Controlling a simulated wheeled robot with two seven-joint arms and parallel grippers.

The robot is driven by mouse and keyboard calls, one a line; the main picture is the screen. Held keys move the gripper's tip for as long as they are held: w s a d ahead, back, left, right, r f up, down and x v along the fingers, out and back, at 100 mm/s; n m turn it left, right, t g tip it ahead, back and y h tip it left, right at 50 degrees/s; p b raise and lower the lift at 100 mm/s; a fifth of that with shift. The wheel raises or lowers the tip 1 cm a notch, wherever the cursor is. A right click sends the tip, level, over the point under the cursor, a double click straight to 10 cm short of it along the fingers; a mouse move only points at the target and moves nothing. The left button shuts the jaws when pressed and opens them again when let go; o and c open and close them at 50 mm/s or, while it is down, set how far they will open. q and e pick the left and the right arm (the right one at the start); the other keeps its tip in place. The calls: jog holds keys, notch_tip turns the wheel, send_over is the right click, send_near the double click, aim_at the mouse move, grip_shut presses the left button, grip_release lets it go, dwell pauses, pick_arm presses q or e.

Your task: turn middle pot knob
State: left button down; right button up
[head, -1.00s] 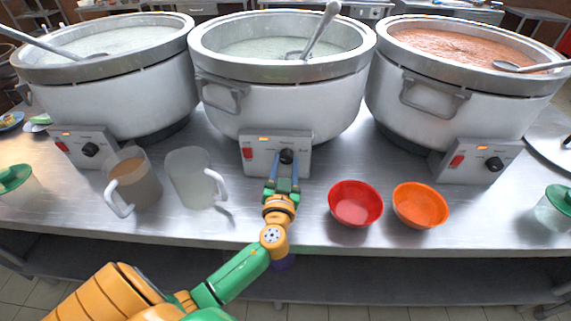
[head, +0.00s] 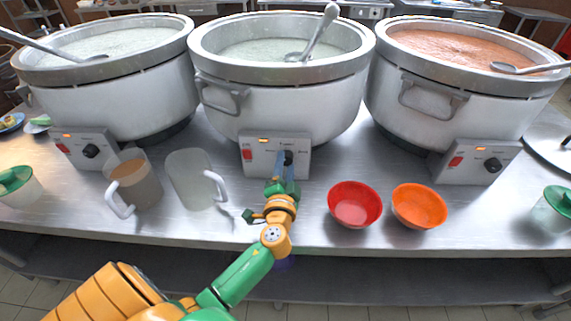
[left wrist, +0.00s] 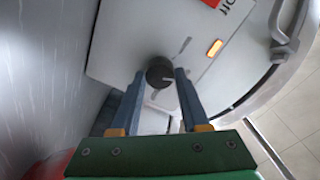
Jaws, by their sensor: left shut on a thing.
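The middle pot (head: 285,95) stands on the steel counter with a grey control panel (head: 262,165) on its front. Its black knob (head: 289,157) is partly hidden by my left gripper (head: 286,162). The gripper is shut on the knob. An orange lamp (left wrist: 214,48) is lit on the panel. My right gripper is not in view.
Similar pots stand left (head: 110,80) and right (head: 460,85). A brown-filled jug (head: 135,183) and a clear jug (head: 192,180) stand left of my arm. A red bowl (head: 354,204) and an orange bowl (head: 419,206) sit to its right. Bare counter lies near the front edge.

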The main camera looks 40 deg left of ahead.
pick_arm(q)
jog(key=shift+r+m+p, duration=0.1)
jog(key=shift+m+p, duration=0.25)
jog(key=shift+m, duration=1.45)
jog(key=shift+c, duration=2)
grip_release()
jog(key=shift+s+d, duration=0.2)
jog(key=shift+s, duration=0.05)
jog(key=b+v, duration=0.1)
jog(key=v, duration=0.5)
jog(key=shift+s, duration=0.15)
